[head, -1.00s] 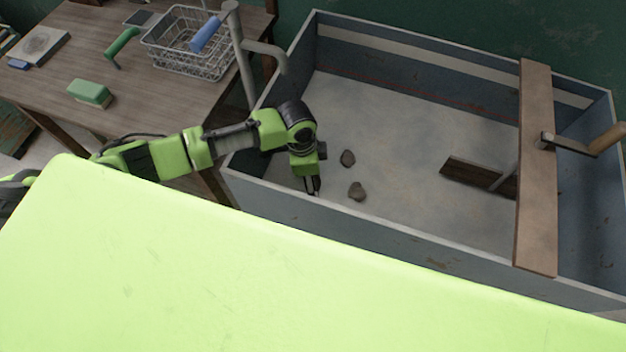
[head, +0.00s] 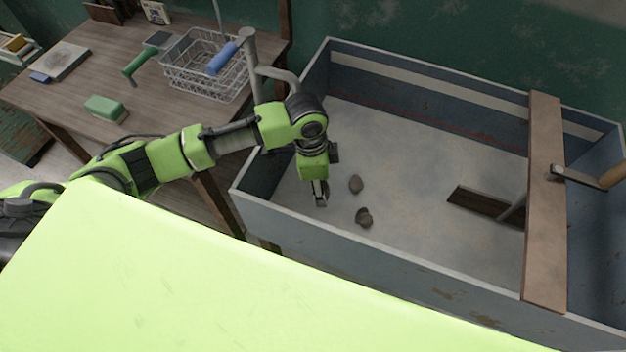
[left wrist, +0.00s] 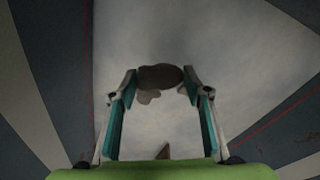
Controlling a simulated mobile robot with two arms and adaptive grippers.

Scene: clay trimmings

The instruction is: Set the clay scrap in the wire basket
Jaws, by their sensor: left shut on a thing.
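My left gripper (head: 320,197) is inside the left end of the blue-grey box, above its pale floor. In the left wrist view my left gripper (left wrist: 160,80) is shut on a dark brown clay scrap (left wrist: 162,76), which spans its fingertips. In the head view the held scrap is mostly hidden by the fingers. Two more brown lumps (head: 356,184) (head: 364,217) lie on the box floor just right of the gripper. My right gripper is not in view.
A green block (head: 106,109) and a green-handled tool (head: 138,62) lie on the table. A plank (head: 546,200) crosses the box at right.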

